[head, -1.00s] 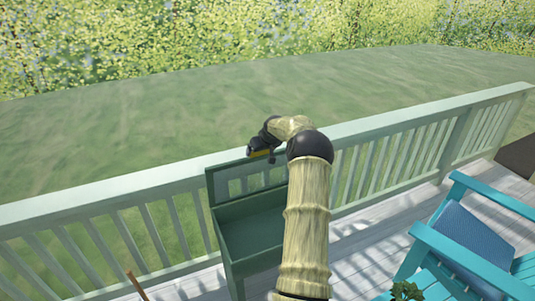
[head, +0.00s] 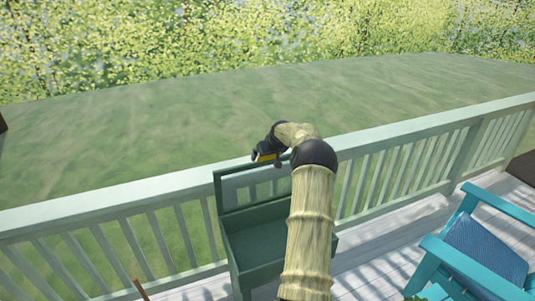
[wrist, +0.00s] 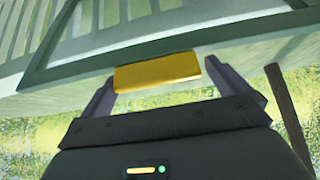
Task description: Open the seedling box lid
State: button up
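The seedling box (head: 265,243) is a dark green box with an open top, standing by the railing in the head view. Its lid (head: 219,193), a green frame around a see-through panel, stands raised at the back. In the wrist view the lid frame (wrist: 195,38) crosses the top. A yellow handle (wrist: 157,71) lies between the fingertips of my gripper (wrist: 160,73). The fingers are wide apart, with a slight gap showing at the handle's right end. In the head view my gripper (head: 268,160) is at the lid's top edge. My arm hides the box's right part.
A pale green railing (head: 110,197) runs behind the box, with grass beyond. A turquoise chair (head: 470,260) with a blue cushion (head: 487,248) stands at the right. A brown stick (head: 140,288) shows at the lower left. Some deck floor is clear between box and chair.

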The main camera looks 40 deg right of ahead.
jog(key=shift+s+d+r, duration=0.1)
jog(key=shift+s+r, duration=0.1)
jog(key=shift+s, duration=0.1)
jog(key=b+v, duration=0.5)
jog(key=v, duration=1.1)
jog(key=shift+a+r, duration=0.3)
jog(key=shift+r, duration=0.05)
jog(key=s+a+f+n+g+y, duration=0.1)
jog(key=a+f, duration=0.3)
jog(key=a, duration=0.9)
jog(key=s+a+f+n+g, duration=0.1)
jog(key=a+f+n, duration=0.15)
jog(key=a, duration=1.15)
jog(key=s+a+f+g, duration=0.1)
jog(key=s+a+f, duration=0.3)
jog(key=s+a, duration=0.4)
jog(key=s+a+f+g+y, duration=0.1)
jog(key=s+a+f, duration=0.2)
jog(key=s+a, duration=0.5)
jog(key=s, duration=0.3)
jog(key=shift+s+a+f, duration=0.2)
jog(key=shift+s+f, duration=0.15)
jog(key=shift+s, duration=0.05)
